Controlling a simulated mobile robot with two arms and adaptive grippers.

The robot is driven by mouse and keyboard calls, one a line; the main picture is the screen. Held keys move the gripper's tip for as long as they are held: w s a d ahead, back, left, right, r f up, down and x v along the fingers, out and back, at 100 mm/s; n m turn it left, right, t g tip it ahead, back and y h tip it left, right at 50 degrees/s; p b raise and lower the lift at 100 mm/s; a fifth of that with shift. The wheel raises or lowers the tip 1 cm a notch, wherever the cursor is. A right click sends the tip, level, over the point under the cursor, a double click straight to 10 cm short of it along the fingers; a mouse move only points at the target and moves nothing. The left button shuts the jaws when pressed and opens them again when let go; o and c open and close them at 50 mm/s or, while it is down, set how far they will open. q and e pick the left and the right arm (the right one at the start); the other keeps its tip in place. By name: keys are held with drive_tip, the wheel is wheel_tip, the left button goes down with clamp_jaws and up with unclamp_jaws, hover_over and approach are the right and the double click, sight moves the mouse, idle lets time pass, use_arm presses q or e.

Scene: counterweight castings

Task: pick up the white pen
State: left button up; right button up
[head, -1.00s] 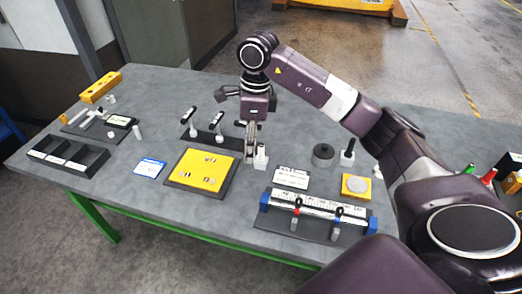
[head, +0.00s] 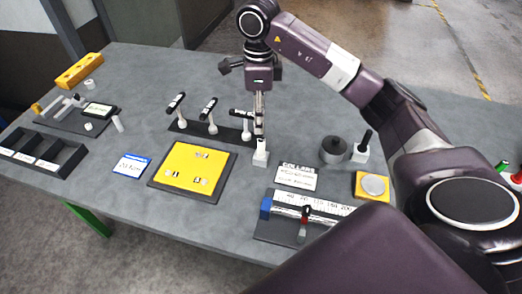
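My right gripper (head: 259,133) points down at the middle of the table, right at a small white block (head: 261,153). Its fingers look close together. I cannot tell whether they hold anything, and no white pen stands out clearly between them. The block's top is partly hidden by the fingertips. A similar white block (head: 359,153) further right holds an upright black pen (head: 365,138). Slim white pieces (head: 56,106) lie on a dark tray at the left; they are too small to identify. My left gripper is out of view.
A black rack (head: 190,130) with black-topped handles stands close left of the gripper. A yellow board (head: 193,168) lies in front of it. A grey round weight (head: 333,150) stands to the right. A black compartment tray (head: 68,160) is at the left. The rear table is mostly clear.

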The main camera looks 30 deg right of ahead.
sight(261, 139)
wheel_tip(261, 139, down, 4)
drive_tip(key=b, duration=0.2)
drive_tip(key=shift+w+b, duration=0.1)
drive_tip(key=shift+b, duration=0.25)
drive_tip(key=shift+f, duration=0.1)
drive_tip(key=shift+d+f+p, duration=0.1)
drive_tip(key=shift+f+p, duration=0.6)
drive_tip(key=shift+f, duration=0.6)
drive_tip(key=f, duration=0.1)
drive_tip(key=f+p, duration=0.1)
drive_tip(key=f, duration=0.1)
drive_tip(key=f+p, duration=0.1)
drive_tip(key=shift+d+f, duration=0.2)
drive_tip(key=shift+d, duration=0.1)
drive_tip(key=shift+f, duration=0.25)
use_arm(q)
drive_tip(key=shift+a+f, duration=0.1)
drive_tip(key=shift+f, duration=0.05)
use_arm(e)
drive_tip(key=shift+c, duration=0.5)
clamp_jaws()
